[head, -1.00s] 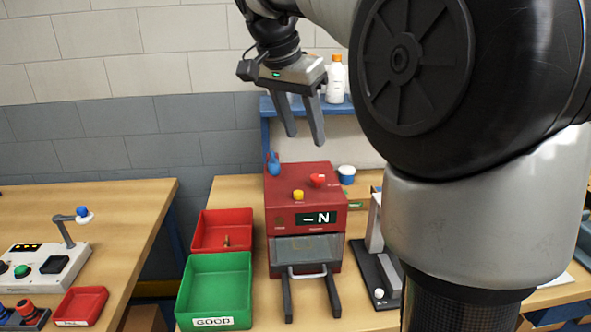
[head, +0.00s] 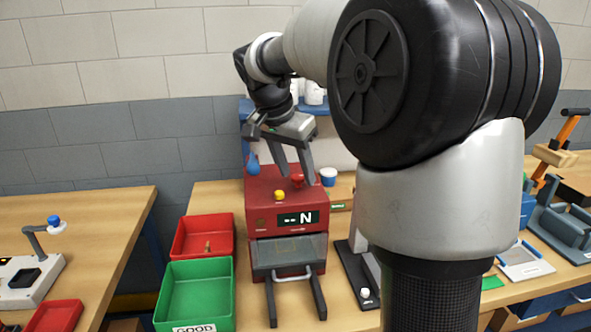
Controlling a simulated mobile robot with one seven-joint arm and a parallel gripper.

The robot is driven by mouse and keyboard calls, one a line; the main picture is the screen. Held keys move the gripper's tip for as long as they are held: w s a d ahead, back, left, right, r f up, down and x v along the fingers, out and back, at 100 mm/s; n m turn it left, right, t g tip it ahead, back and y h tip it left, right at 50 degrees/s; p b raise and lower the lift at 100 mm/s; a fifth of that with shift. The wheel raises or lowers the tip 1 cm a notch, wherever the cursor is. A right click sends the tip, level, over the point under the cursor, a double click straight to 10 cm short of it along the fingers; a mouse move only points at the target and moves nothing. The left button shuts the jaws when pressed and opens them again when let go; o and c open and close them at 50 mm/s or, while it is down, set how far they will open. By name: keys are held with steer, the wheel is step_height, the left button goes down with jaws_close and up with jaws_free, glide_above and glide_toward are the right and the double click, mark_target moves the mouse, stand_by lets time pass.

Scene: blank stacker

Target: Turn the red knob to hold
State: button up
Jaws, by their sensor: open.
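The red machine (head: 262,220) stands on the wooden bench, with a dark display reading a dash mark and "N" (head: 298,219) on its front. The red knob (head: 297,179) is on its top at the right, partly hidden by a finger of my gripper. A yellow button (head: 279,195) sits left of the knob, nearer the front. A blue part (head: 253,163) stands at the top's back left. My gripper (head: 297,180) is open and empty, pointing down over the machine's top, with its right finger close to the knob. I cannot tell whether they touch.
A red tray (head: 183,238) and a green bin marked GOOD (head: 167,295) stand left of the machine. A grey press (head: 354,275) stands close on its right. A blue-and-white cup (head: 328,176) is behind it. Two dark rails (head: 318,297) stick out in front.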

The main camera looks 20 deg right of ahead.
steer(key=c, duration=1.1)
steer(key=shift+o, duration=0.2)
steer(key=n, duration=0.2)
steer(key=n+t+y+p, duration=0.1)
steer(key=n, duration=0.1)
steer(key=shift+s+d+r+n, duration=0.15)
steer(key=shift+s+d+n, duration=0.05)
steer(key=shift+n, duration=0.2)
steer(key=n+y+p, duration=0.1)
steer(key=n, duration=0.1)
steer(key=n+y+p, duration=0.1)
steer(key=n, duration=0.1)
steer(key=shift+d+n+t, duration=0.2)
steer(key=shift+n+t, duration=0.1)
steer(key=shift+t, duration=0.1)
steer(key=n+y, duration=0.1)
steer(key=n, duration=0.3)
steer(key=shift+d+y+p, duration=0.2)
steer(key=shift+y+p, duration=0.2)
steer(key=shift+d+n+g+y, duration=0.1)
steer(key=shift+n+g+y, duration=0.45)
steer(key=shift+n, duration=1.65)
